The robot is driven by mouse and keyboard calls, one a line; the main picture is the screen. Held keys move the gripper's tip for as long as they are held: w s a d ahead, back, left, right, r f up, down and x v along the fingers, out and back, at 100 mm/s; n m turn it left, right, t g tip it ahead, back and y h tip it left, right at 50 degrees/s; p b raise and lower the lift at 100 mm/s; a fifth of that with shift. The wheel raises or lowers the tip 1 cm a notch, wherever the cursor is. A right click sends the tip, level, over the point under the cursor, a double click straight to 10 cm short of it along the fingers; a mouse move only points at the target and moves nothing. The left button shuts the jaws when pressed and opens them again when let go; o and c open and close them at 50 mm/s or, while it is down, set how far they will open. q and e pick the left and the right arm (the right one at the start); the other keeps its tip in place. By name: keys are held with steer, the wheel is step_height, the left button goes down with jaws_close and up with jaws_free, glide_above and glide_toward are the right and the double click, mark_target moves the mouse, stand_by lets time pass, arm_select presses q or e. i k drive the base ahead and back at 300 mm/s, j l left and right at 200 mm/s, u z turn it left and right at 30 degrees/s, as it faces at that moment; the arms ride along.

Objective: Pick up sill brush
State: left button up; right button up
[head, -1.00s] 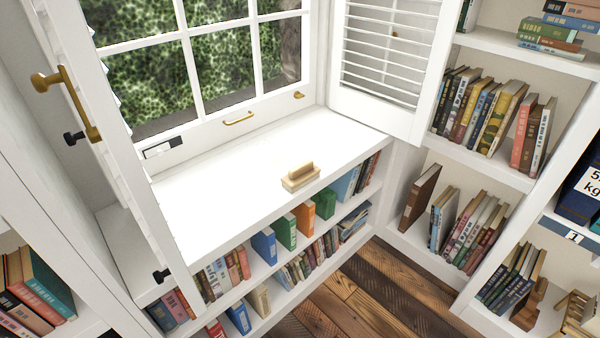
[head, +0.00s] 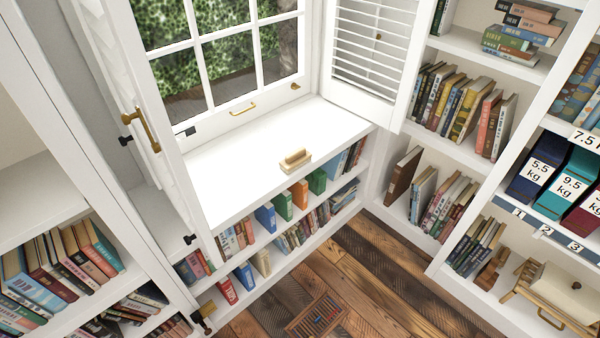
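The sill brush (head: 295,160) is a small block with a pale wooden back and handle. It lies on the white window sill (head: 240,150), close to the sill's front edge, right of the middle. Nothing covers it. Neither of my grippers shows in the head view.
The window and an open louvred shutter (head: 365,55) stand behind the sill. A second shutter with a brass handle (head: 147,130) stands at its left. Bookshelves line both sides and fill the space under the sill. The plank floor (head: 370,280) has a vent (head: 316,316).

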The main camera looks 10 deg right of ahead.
mark_target(299, 156)
steer(key=k+u, duration=0.15)
steer(key=u, duration=0.35)
steer(key=k+j+u, duration=0.1)
steer(key=u, duration=0.75)
steer(key=l+u, duration=0.1)
steer(key=u, duration=0.75)
steer(key=k+l+u, duration=0.1)
steer(key=u, duration=0.3)
steer(key=k+l, duration=0.2)
steer(key=l, duration=0.2)
steer(key=k+l, duration=0.2)
steer(key=l, duration=0.25)
steer(key=k+l+u, duration=0.1)
steer(key=l, duration=0.3)
steer(key=k+l, duration=0.3)
steer(key=l, duration=0.1)
